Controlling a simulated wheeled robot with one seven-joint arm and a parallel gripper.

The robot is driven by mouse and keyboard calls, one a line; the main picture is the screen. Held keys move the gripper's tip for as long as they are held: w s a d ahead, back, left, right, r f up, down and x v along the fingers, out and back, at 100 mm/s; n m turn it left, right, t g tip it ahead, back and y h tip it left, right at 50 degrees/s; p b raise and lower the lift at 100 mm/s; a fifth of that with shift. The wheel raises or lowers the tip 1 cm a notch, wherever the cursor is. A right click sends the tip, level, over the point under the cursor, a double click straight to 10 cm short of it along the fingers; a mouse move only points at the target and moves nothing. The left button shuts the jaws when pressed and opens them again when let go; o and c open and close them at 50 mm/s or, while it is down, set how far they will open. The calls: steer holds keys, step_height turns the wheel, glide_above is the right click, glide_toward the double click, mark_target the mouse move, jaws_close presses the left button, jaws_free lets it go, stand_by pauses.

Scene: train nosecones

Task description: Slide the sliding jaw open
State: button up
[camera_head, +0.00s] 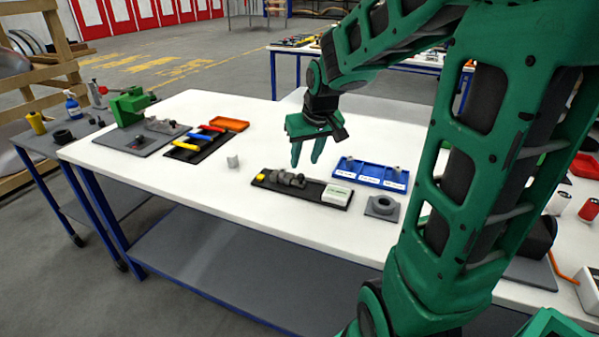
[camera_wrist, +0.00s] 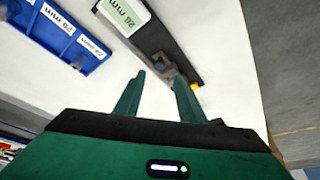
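In the wrist view the board (camera_wrist: 150,36) shows the white block marked 20 mm and the grey part (camera_wrist: 162,65). I cannot tell which piece of it slides. My gripper (camera_head: 306,162) is open and empty, pointing down above the table behind the board. In the wrist view its fingertips (camera_wrist: 159,82) lie either side of the grey part, apparently apart from it.
A blue labelled tray (camera_head: 370,175) lies right of the board, also in the wrist view (camera_wrist: 62,35). A grey block with a ring (camera_head: 382,208) is near the front edge. White table between is clear.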

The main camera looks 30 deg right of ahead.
mark_target(301, 175)
steer(key=x, duration=0.6)
steer(key=shift+d+f, duration=0.1)
steer(key=shift+f, duration=0.25)
jaws_close()
